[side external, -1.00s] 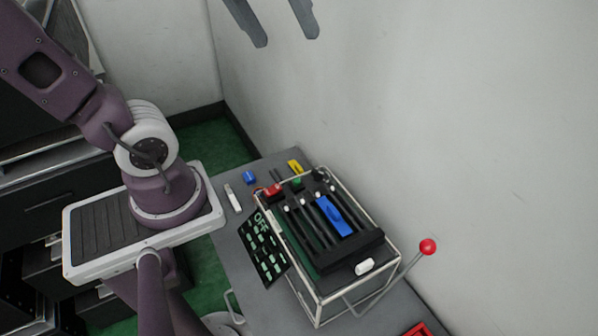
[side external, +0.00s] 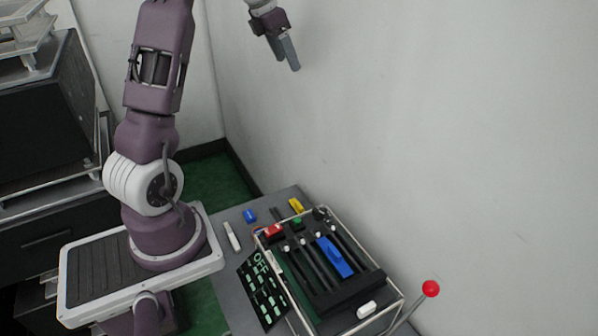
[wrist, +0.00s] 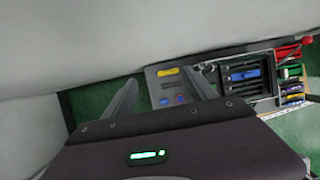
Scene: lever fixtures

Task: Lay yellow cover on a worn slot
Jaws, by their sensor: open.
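The yellow cover (side external: 296,205) lies flat on the grey table behind the lever fixture; it also shows in the wrist view (wrist: 168,72). The lever fixture (side external: 318,262) is a framed box with several dark slots and white-tipped levers. A blue cover (side external: 334,257) lies over one slot. I cannot tell which slot is worn. My gripper (side external: 291,58) is high above the table, well clear of the yellow cover. In the wrist view its two fingers (wrist: 163,80) are apart and empty, with the yellow cover showing between their tips.
A blue block (side external: 249,215) and a white stick-like piece (side external: 232,237) lie left of the fixture. A dark panel marked OFF (side external: 262,290) leans at its side. A red-balled lever (side external: 431,288) sticks out at right. The wall stands close behind the table.

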